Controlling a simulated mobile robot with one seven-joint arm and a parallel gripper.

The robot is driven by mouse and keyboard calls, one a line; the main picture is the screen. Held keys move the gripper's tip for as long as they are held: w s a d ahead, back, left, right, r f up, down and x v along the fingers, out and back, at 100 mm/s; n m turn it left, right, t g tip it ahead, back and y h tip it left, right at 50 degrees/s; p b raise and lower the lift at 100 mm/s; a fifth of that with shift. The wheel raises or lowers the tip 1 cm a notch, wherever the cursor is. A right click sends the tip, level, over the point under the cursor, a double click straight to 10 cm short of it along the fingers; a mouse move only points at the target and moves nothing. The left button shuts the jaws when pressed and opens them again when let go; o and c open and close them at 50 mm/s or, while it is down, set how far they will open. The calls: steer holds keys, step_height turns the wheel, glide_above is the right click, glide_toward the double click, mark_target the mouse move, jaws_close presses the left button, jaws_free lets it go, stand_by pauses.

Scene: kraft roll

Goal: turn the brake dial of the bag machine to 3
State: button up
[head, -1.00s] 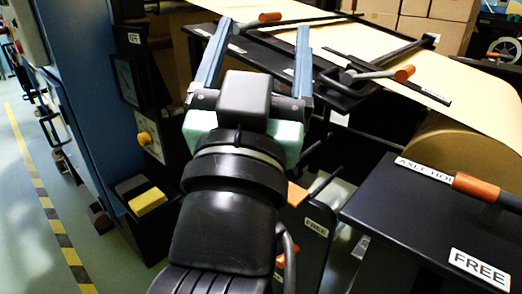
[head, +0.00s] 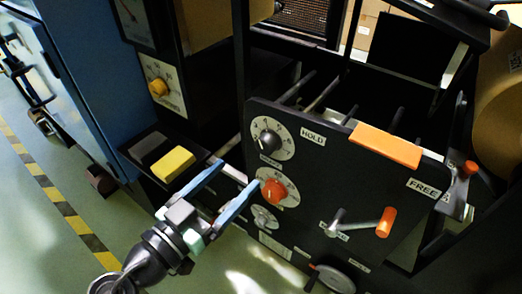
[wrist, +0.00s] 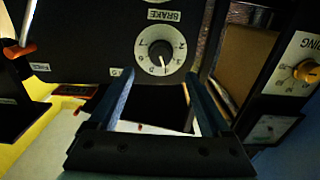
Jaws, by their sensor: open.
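The brake dial (head: 267,138) is a round white scale with a dark knob, at the upper left of a black panel (head: 330,185). In the wrist view the brake dial (wrist: 160,50) appears upside down above the gap between my fingers, with a BRAKE label beside it. Its pale pointer mark points down in that view; the number there is too small to read surely. My gripper (head: 240,173) is open and empty, its blue fingers pointing at the panel from the lower left. In the wrist view my gripper (wrist: 160,76) has the dial ahead, apart from the knob.
A red-knobbed dial (head: 274,191) sits just below the brake dial, with a smaller dial (head: 264,218) under it. A crank with an orange handle (head: 387,222) stands out at right. A yellow block (head: 172,164) and a yellow-knobbed dial (head: 158,87) are at left.

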mark_target(263, 148)
steer(key=b+x, duration=0.1)
steer(key=x, duration=0.8)
steer(key=shift+w+b, duration=0.1)
steer(key=shift+b, duration=0.25)
jaws_close()
